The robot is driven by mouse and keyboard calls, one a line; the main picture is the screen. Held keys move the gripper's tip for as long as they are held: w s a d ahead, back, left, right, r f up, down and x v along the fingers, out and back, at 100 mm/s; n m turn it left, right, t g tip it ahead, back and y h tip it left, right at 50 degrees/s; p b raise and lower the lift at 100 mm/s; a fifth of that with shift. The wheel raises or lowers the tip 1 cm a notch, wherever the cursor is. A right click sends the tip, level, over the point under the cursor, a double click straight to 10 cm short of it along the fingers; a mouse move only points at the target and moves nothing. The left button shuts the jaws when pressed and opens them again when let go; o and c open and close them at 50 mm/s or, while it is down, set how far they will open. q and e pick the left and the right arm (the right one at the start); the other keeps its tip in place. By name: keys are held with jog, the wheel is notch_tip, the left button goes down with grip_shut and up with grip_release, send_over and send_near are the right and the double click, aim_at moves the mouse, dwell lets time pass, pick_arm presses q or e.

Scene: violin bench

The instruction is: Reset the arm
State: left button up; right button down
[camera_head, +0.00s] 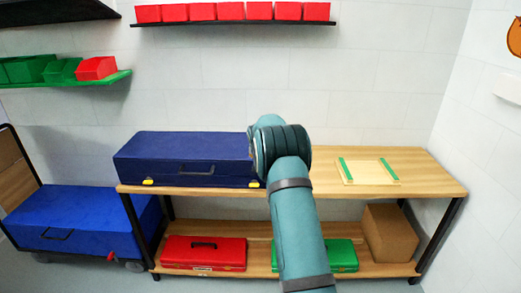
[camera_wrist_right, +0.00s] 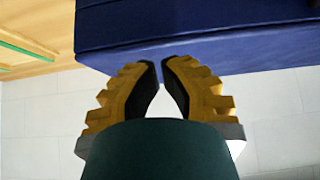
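One teal arm of mine, with dark bands, rises from the bottom centre of the head view. It bends in front of the bench, and its gripper is hidden there. In the right wrist view my right gripper (camera_wrist_right: 163,63) has yellow-brown fingers with dark inner pads. Their tips nearly meet with only a thin gap, and nothing is between them. The blue violin case (camera_head: 190,158) lies closed on the bench top; it also shows beyond the fingertips in the right wrist view (camera_wrist_right: 200,30). I cannot tell whether the tips touch it. My left gripper is out of view.
The wooden bench (camera_head: 425,177) bears a green-edged wooden frame (camera_head: 368,171) at right. Its lower shelf holds a red case (camera_head: 204,254), a green case (camera_head: 342,255) and a cardboard box (camera_head: 389,233). Wall shelves hold red and green bins.

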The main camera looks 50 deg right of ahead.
jog(key=v, duration=0.7)
jog(key=s+a+f+n+y, duration=0.1)
jog(key=a+f+n+y, duration=0.15)
jog(key=a+f, duration=1)
jog(key=s+a+f+n+y, duration=0.1)
jog(key=a+f+n+y, duration=0.15)
jog(key=a+f, duration=1.05)
jog(key=s+a+f+n+g+y, duration=0.1)
jog(key=s+a+y, duration=0.1)
jog(key=s+a, duration=0.8)
jog(key=s+a+f+n+g+y, duration=0.2)
jog(key=s+a, duration=0.9)
jog(key=a, duration=0.7)
jog(key=shift+s+a+f+g+y, duration=0.25)
jog(key=shift+s+f+g+y, duration=0.05)
jog(key=shift+s+f+y, duration=0.1)
